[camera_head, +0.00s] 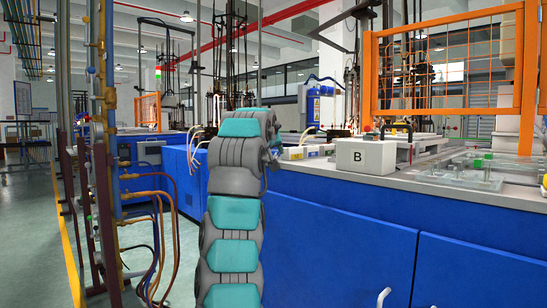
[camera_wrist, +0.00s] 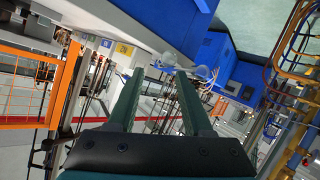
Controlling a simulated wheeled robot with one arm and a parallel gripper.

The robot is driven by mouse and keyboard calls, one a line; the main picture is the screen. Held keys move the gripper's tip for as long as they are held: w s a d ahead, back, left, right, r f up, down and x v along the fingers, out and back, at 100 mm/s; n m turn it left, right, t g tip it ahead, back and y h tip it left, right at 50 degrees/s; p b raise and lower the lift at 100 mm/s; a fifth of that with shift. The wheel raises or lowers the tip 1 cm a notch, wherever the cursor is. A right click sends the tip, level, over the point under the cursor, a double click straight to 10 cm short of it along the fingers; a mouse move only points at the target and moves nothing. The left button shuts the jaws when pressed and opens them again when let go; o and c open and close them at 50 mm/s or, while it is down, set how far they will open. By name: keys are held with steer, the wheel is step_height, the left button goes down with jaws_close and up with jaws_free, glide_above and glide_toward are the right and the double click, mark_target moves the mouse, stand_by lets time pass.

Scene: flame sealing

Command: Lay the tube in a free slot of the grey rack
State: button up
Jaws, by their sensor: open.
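My gripper (camera_wrist: 158,75) is open in the wrist view, its two dark green fingers apart. A small clear, glassy shape (camera_wrist: 203,73) shows close to the fingertips; I cannot tell whether it is the tube or whether it touches a finger. In the head view my arm's grey and teal links fill the middle and hide the gripper. A pale, clear rack-like tray (camera_head: 455,178) with green-topped pieces lies on the bench at the right. I cannot tell for sure that it is the grey rack, and its slots are too small to make out.
A white box marked B (camera_head: 365,156) stands on the blue bench (camera_head: 340,230). Small labelled boxes (camera_head: 297,153) sit left of it. An orange mesh guard (camera_head: 450,75) rises behind the bench. Pipes and hoses (camera_head: 105,150) stand left of my arm.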

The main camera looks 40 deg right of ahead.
steer(key=v, duration=0.9)
steer(key=shift+b, duration=0.4)
steer(key=shift+a, duration=0.1)
